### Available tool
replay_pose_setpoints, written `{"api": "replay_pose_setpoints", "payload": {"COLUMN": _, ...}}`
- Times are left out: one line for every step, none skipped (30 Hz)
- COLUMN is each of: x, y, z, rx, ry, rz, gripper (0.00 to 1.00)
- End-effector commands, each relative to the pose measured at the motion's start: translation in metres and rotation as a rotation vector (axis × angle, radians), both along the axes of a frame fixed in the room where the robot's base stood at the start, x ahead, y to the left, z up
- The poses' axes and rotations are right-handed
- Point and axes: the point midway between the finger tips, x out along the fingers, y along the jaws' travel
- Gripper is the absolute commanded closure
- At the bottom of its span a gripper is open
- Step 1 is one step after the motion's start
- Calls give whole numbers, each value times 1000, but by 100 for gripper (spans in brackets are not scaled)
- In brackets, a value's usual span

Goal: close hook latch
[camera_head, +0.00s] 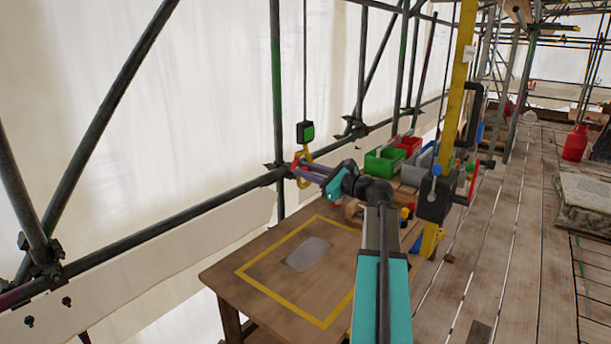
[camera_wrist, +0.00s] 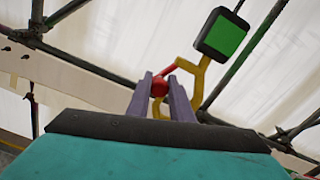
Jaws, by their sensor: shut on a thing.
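A yellow hook (camera_head: 304,179) hangs on a cable under a dark block with a green face (camera_head: 306,132), left of centre in the head view. The hook (camera_wrist: 199,85) and block (camera_wrist: 223,35) also show in the wrist view. A red latch bar (camera_wrist: 170,71) slants down from the hook's upper part to a red ball (camera_wrist: 160,87). My gripper (camera_wrist: 161,82) is shut on the red ball, one purple finger on each side. The fingers hide part of the hook's lower curve, so I cannot tell whether the latch meets the hook tip.
A wooden table (camera_head: 231,283) with a yellow outlined square and a grey patch stands below. Green (camera_head: 384,161) and red (camera_head: 409,144) bins lie behind my arm. A yellow post (camera_head: 457,80) stands to the right. Scaffold tubes (camera_head: 277,80) run close behind the hook.

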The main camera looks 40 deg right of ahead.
Motion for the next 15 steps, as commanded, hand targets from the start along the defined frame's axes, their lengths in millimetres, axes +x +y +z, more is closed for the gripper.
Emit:
{"api": "replay_pose_setpoints", "payload": {"x": 1, "y": -2, "z": -4, "rx": -30, "ry": -9, "rz": -1, "gripper": 100}}
{"api": "replay_pose_setpoints", "payload": {"x": 1, "y": -3, "z": -5, "rx": -49, "ry": -14, "rz": -1, "gripper": 100}}
{"api": "replay_pose_setpoints", "payload": {"x": 1, "y": -4, "z": -6, "rx": -76, "ry": -21, "rz": 0, "gripper": 100}}
{"api": "replay_pose_setpoints", "payload": {"x": 2, "y": -5, "z": -6, "rx": -98, "ry": -27, "rz": 0, "gripper": 100}}
{"api": "replay_pose_setpoints", "payload": {"x": 2, "y": -5, "z": -6, "rx": -120, "ry": -32, "rz": 0, "gripper": 100}}
{"api": "replay_pose_setpoints", "payload": {"x": 2, "y": -6, "z": -6, "rx": -150, "ry": -40, "rz": 0, "gripper": 100}}
{"api": "replay_pose_setpoints", "payload": {"x": 2, "y": -7, "z": -7, "rx": -173, "ry": -45, "rz": 0, "gripper": 100}}
{"api": "replay_pose_setpoints", "payload": {"x": 2, "y": -8, "z": -7, "rx": -195, "ry": -51, "rz": 0, "gripper": 100}}
{"api": "replay_pose_setpoints", "payload": {"x": 3, "y": -9, "z": -7, "rx": -224, "ry": -58, "rz": 0, "gripper": 100}}
{"api": "replay_pose_setpoints", "payload": {"x": 3, "y": -10, "z": -8, "rx": -246, "ry": -63, "rz": 0, "gripper": 100}}
{"api": "replay_pose_setpoints", "payload": {"x": 3, "y": -11, "z": -8, "rx": -266, "ry": -68, "rz": 0, "gripper": 100}}
{"api": "replay_pose_setpoints", "payload": {"x": 3, "y": -12, "z": -8, "rx": -293, "ry": -75, "rz": 0, "gripper": 100}}
{"api": "replay_pose_setpoints", "payload": {"x": 3, "y": -12, "z": -8, "rx": -313, "ry": -80, "rz": 0, "gripper": 100}}
{"api": "replay_pose_setpoints", "payload": {"x": 3, "y": -13, "z": -8, "rx": -331, "ry": -85, "rz": 0, "gripper": 100}}
{"api": "replay_pose_setpoints", "payload": {"x": 4, "y": -14, "z": -8, "rx": -356, "ry": -91, "rz": 0, "gripper": 100}}
